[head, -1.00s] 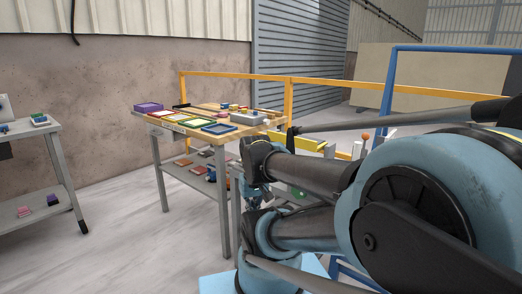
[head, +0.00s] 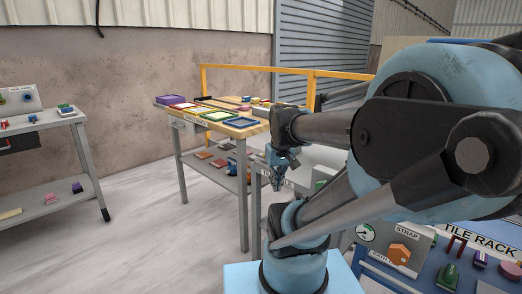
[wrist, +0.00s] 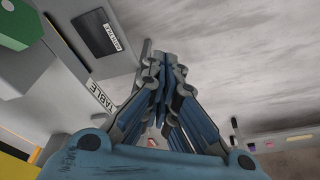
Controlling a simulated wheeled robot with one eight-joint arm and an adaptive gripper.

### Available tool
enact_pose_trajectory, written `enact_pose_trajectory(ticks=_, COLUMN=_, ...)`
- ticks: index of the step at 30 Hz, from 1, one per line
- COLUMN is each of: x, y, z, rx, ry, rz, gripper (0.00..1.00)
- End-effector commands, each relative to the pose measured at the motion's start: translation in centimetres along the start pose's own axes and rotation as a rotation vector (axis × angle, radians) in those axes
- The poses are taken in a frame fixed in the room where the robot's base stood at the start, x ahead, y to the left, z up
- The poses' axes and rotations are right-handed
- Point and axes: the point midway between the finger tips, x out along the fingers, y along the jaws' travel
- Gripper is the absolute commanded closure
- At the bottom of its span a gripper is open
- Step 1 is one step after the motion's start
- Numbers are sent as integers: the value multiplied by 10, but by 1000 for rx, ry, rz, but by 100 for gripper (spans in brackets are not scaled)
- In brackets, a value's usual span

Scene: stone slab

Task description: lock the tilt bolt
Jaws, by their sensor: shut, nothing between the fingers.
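My gripper (head: 277,184) hangs down in front of a grey unit beside the wooden-topped table in the head view. In the wrist view my gripper (wrist: 162,58) is shut, with its fingertips together and nothing between them. Its tips point past the edge of a grey panel (wrist: 75,65) that bears a label reading TABLE and a dark plate (wrist: 98,33) with small lettering. A green part (wrist: 25,22) lies at the panel's far left. I cannot pick out the tilt bolt; my arm covers much of the unit in the head view.
A wooden-topped table (head: 243,130) with coloured trays stands behind my gripper. A grey shelf table (head: 85,150) is at the left. A blue tile rack (head: 440,285) with a strap panel is at the lower right. Pale floor lies open between the tables.

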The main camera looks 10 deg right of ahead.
Motion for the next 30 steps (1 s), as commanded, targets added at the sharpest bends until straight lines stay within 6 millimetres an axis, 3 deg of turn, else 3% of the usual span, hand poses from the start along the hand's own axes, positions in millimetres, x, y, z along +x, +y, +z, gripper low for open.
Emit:
enact_pose_trajectory(ticks=6, x=-23, y=4, z=-69, rx=-59, ry=19, rz=-21, gripper=100)
enact_pose_trajectory(ticks=15, x=-36, y=13, z=-166, rx=-140, ry=50, rz=-46, gripper=100)
enact_pose_trajectory(ticks=23, x=-31, y=25, z=-252, rx=-209, ry=79, rz=-65, gripper=100)
enact_pose_trajectory(ticks=30, x=-14, y=38, z=-328, rx=-272, ry=106, rz=-80, gripper=100)
